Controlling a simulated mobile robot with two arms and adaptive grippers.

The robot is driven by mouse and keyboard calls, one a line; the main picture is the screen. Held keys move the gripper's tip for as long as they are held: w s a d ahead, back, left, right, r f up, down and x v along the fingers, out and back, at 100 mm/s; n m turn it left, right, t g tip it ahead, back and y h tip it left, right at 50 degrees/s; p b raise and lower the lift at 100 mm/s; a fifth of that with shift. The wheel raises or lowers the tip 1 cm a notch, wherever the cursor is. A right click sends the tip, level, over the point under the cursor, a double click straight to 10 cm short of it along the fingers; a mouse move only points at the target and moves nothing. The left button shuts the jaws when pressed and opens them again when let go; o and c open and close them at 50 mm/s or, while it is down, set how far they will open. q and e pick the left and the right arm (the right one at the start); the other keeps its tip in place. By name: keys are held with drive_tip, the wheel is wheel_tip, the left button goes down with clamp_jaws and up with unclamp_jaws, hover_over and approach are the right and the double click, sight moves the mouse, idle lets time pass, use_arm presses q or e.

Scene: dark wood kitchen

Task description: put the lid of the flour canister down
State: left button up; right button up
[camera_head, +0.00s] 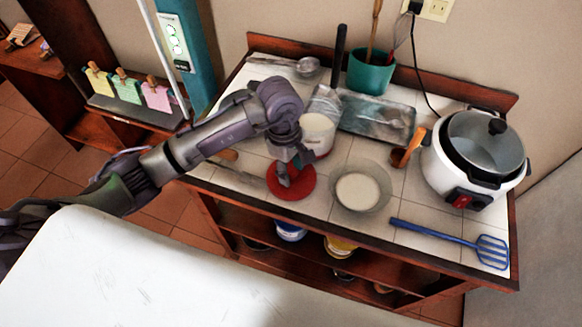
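The flour canister (318,136) is white with a red lower edge and stands uncovered on the tiled counter, white content showing at its top. Its red round lid (304,190) is in front of it, left of a glass bowl. My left gripper (286,177) points down onto the middle of the lid, its fingers closed around the centre, where they hide any knob. The lid looks roughly level; whether it touches the tiles or hangs just above them is hard to tell. My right gripper is not in view.
A glass bowl of white content (358,190) stands close right of the lid. A blue slotted turner (447,242), a white cooker with a pot (470,170), a wooden scoop (407,150), a tray (377,118) and a teal utensil pot (370,74) occupy the counter. Front tiles are partly free.

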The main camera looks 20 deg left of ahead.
use_arm(q)
drive_tip(key=shift+r, duration=0.1)
drive_tip(key=shift+r, duration=0.2)
drive_tip(key=r+b, duration=0.1)
drive_tip(key=r, duration=0.3)
drive_tip(key=a+r+b, duration=0.1)
drive_tip(key=r, duration=0.2)
drive_tip(key=r+b, duration=0.1)
drive_tip(key=r, duration=0.3)
drive_tip(key=shift+w+a+r, duration=0.2)
drive_tip(key=shift+r, duration=0.15)
drive_tip(key=shift+f, duration=0.1)
